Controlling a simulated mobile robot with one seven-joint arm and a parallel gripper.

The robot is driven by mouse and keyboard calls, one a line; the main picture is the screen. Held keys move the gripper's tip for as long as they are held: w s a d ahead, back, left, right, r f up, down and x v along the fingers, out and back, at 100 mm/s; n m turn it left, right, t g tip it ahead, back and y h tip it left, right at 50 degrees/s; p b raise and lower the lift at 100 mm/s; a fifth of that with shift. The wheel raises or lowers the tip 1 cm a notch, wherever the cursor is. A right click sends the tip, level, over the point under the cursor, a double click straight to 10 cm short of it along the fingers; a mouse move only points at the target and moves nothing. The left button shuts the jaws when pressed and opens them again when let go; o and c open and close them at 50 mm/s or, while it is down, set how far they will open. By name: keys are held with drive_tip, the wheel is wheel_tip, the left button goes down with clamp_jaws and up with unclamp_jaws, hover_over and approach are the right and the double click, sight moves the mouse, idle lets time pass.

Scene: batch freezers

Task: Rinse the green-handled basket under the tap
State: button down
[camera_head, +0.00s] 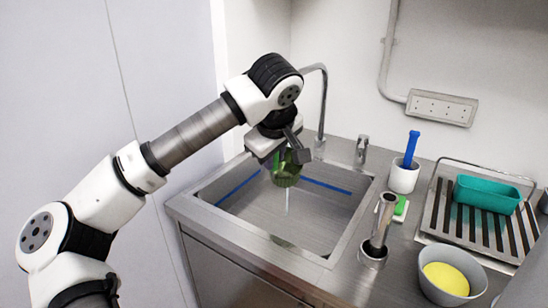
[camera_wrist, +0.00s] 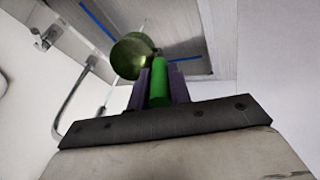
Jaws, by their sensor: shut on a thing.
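My gripper (camera_head: 290,154) is shut on the green handle (camera_wrist: 159,82) of the basket, one finger on each side. The round, olive-green basket (camera_head: 286,175) hangs above the sink basin (camera_head: 310,215), clear of its floor. It also shows beyond the fingertips in the wrist view (camera_wrist: 130,56). The tall curved tap (camera_head: 323,100) stands at the back of the sink; my arm hides its spout end. A thin pale water stream (camera_head: 287,200) shows below the basket. A thin line also shows beside the basket in the wrist view. I cannot tell whether the water passes through the basket or behind it.
Right of the sink stand a white cup (camera_head: 403,178) with a blue-handled tool, a metal cylinder (camera_head: 374,250) with an upright tool, and a grey bowl (camera_head: 436,290) with something yellow. A teal tray (camera_head: 488,194) sits on a slatted rack (camera_head: 460,223). Walls stand behind and left.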

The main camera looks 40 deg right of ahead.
drive_tip(key=shift+w+d+f+p, duration=0.4)
drive_tip(key=shift+w+d, duration=0.45)
drive_tip(key=shift+w, duration=0.45)
drive_tip(key=shift+w+d+f+p, duration=0.2)
drive_tip(key=shift+w+d+p, duration=0.3)
drive_tip(key=shift+w+d, duration=0.6)
drive_tip(key=shift+w+d+f+p, duration=0.3)
drive_tip(key=shift+w+d+p, duration=0.25)
drive_tip(key=shift+w, duration=1)
drive_tip(key=shift+d, duration=0.1)
drive_tip(key=shift+s+d, duration=0.35)
drive_tip(key=shift+d, duration=0.1)
drive_tip(key=shift+w+a, duration=0.1)
drive_tip(key=shift+w+a, duration=0.25)
drive_tip(key=shift+a, duration=0.2)
